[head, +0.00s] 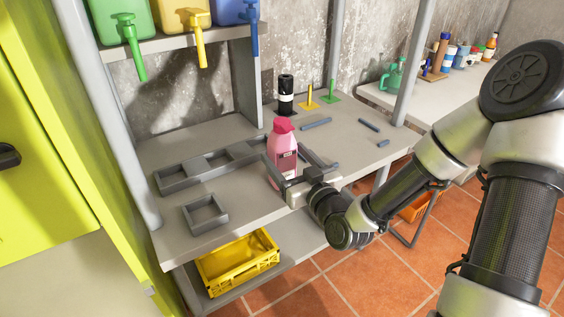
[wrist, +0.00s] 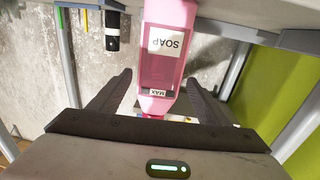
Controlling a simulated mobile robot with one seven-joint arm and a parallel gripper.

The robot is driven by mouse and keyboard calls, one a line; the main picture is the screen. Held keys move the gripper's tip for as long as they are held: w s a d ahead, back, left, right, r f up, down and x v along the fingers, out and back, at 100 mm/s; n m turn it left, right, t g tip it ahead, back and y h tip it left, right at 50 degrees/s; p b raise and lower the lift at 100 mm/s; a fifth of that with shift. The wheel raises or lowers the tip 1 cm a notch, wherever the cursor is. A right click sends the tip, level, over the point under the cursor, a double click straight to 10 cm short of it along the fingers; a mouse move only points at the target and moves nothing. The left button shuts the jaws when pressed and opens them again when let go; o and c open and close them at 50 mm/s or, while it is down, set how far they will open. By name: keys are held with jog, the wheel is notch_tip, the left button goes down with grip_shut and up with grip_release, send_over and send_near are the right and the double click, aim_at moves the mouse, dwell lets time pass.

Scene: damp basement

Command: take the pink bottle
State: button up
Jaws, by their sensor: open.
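The pink bottle (head: 283,150) stands upright on the grey shelf, with a darker pink-red cap. In the wrist view the bottle (wrist: 165,50) appears upside down, with a white label reading SOAP. My gripper (head: 284,172) is at the bottle from the front right. In the wrist view my gripper (wrist: 159,80) is open, one dark finger on each side of the bottle. A gap shows on the left side; contact on the right side is hard to tell. The bottle's cap end is partly hidden behind the gripper body in the wrist view.
Grey trays (head: 207,167) and a small square tray (head: 205,214) lie left of the bottle. Behind it stand a black bottle (head: 286,94) and yellow and green pegs. Grey bars (head: 316,124) lie to the right. A yellow crate (head: 238,262) sits below; a metal post rises at left.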

jog(key=shift+x, duration=1.5)
jog(key=shift+d+r, duration=0.1)
jog(key=c, duration=1.3)
